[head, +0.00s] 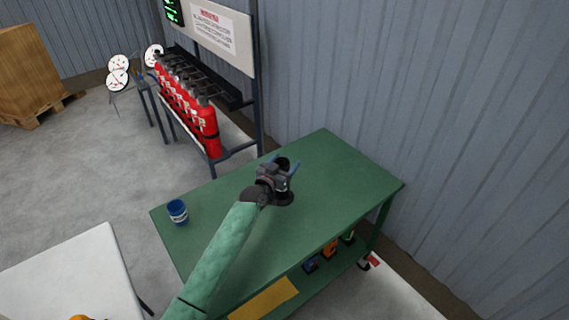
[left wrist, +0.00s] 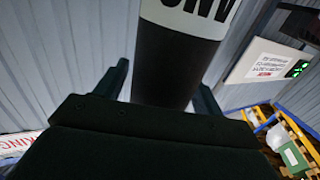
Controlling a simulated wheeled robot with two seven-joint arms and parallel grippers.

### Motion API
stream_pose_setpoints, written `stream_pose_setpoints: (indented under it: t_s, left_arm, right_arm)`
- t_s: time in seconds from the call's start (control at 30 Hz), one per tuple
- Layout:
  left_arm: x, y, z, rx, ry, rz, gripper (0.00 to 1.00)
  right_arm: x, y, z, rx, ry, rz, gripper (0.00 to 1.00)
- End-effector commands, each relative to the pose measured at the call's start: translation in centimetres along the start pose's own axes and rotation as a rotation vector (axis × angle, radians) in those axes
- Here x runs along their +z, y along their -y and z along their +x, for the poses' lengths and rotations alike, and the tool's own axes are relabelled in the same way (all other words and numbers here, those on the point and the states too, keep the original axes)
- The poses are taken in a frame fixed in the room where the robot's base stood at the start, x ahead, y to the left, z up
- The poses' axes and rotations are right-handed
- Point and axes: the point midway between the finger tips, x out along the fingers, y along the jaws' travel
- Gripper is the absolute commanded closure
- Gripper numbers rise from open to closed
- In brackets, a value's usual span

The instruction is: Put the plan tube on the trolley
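The plan tube (left wrist: 170,62) is a black cylinder with a white band of black letters. It stands between the two fingers of my left gripper (left wrist: 160,90) in the left wrist view, with a narrow gap on the left side. In the head view my left gripper (head: 283,172) is over the green-topped trolley (head: 340,170). It hides most of the tube there; a dark round end (head: 284,198) shows just below it. I cannot tell whether the tube touches the top. My right gripper is out of view.
A blue cup (head: 178,212) stands at the trolley's left corner. A white table (head: 75,275) is at lower left. Tools (head: 330,250) lie on the lower shelf. The right part of the green top is clear.

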Motion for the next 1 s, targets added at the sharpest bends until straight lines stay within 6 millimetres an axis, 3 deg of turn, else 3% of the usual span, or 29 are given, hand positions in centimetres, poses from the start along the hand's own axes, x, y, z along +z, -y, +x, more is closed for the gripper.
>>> stream_pose_setpoints:
  t_s: [0.4,0.47,0.57,0.63,1.0]
  left_arm:
    - [-0.4,0.0,0.0,0.0,0.0,-0.001,0.31]
    - [-0.1,0.0,-0.5,0.0,0.0,0.0,0.31]
    - [0.1,0.0,-1.6,0.0,0.0,0.0,0.31]
    - [0.1,-0.1,-2.6,0.0,-0.001,-0.001,0.31]
    - [0.0,0.0,-9.3,0.0,0.0,0.0,0.31]
  right_arm:
    - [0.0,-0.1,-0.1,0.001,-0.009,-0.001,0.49]
    - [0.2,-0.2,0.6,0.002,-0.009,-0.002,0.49]
    - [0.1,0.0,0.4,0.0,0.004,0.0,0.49]
    - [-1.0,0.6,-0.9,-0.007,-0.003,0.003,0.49]
    - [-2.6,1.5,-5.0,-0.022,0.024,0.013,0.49]
